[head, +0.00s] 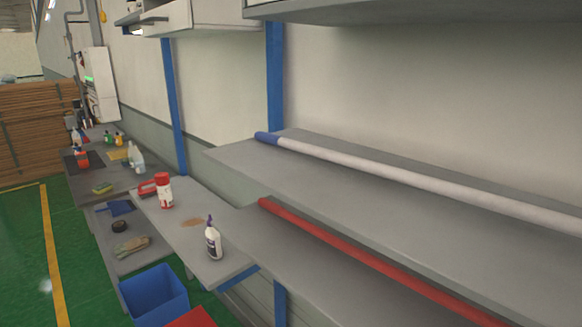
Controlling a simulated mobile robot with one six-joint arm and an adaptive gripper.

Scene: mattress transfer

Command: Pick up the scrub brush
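A low red item (148,188), which looks like the scrub brush, lies on the grey shelf beside a red and white canister (164,190). The canister stands just to its right and may hide part of it. Its bristles are too small to make out. Another red item (82,158) is farther back on the far bench; I cannot tell what it is. My gripper is not in view.
A white bottle with a purple top (213,240) stands at the shelf's near end. A blue bin (154,294) is on the floor below. Long white (400,175) and red (350,250) rolls lie at right. Green floor at left is open.

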